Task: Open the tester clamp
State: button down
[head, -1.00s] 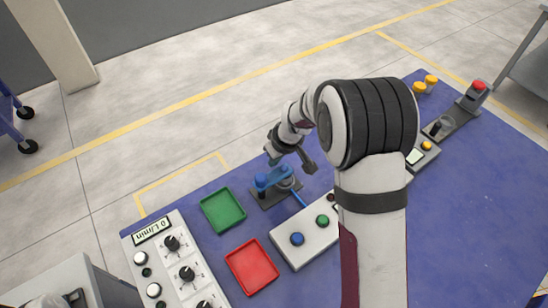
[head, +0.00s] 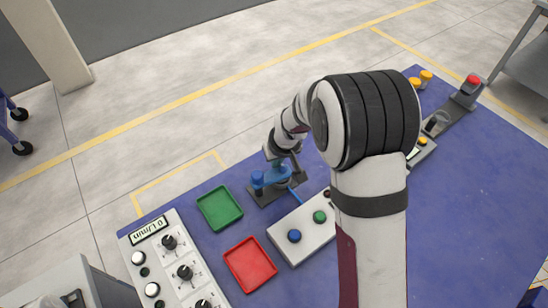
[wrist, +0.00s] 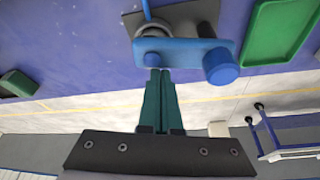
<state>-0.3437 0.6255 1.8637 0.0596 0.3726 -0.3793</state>
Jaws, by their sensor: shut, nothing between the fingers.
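The tester clamp (head: 271,181) has a blue swing arm with a round blue knob, on a dark base plate. In the wrist view its blue bar (wrist: 178,46) lies across the top, with the knob (wrist: 221,68) at its right end. My gripper (wrist: 160,72) has its teal fingers together, empty, with the tips at the near edge of the bar, left of the knob. I cannot tell whether they touch it. In the head view my gripper (head: 281,162) is low over the clamp, its fingertips hard to make out.
A green tray (head: 220,225) lies left of the clamp, and a red tray (head: 232,263) lies in front. A white button box (head: 299,243) stands close to its lower right. A dial panel (head: 156,249) is at far left.

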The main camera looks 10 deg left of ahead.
aim_at(284, 176)
jog(key=m, duration=0.1)
jog(key=s+d+m+h, duration=0.1)
jog(key=m, duration=0.1)
jog(key=shift+s+d, duration=0.15)
jog(key=shift+s, duration=0.15)
jog(key=s+m, duration=0.1)
jog(key=m, duration=0.1)
jog(key=d+m+h, duration=0.1)
jog(key=m, duration=0.1)
jog(key=shift+s, duration=0.4)
jog(key=s+m, duration=0.1)
jog(key=m, duration=0.1)
jog(key=s+m+h, duration=0.1)
jog(key=shift+m, duration=0.4)
jog(key=m, duration=0.1)
jog(key=s+m+h, duration=0.1)
jog(key=shift+s+m, duration=0.25)
jog(key=shift+m, duration=0.05)
jog(key=shift+s+a, duration=0.15)
jog(key=shift+s, duration=0.25)
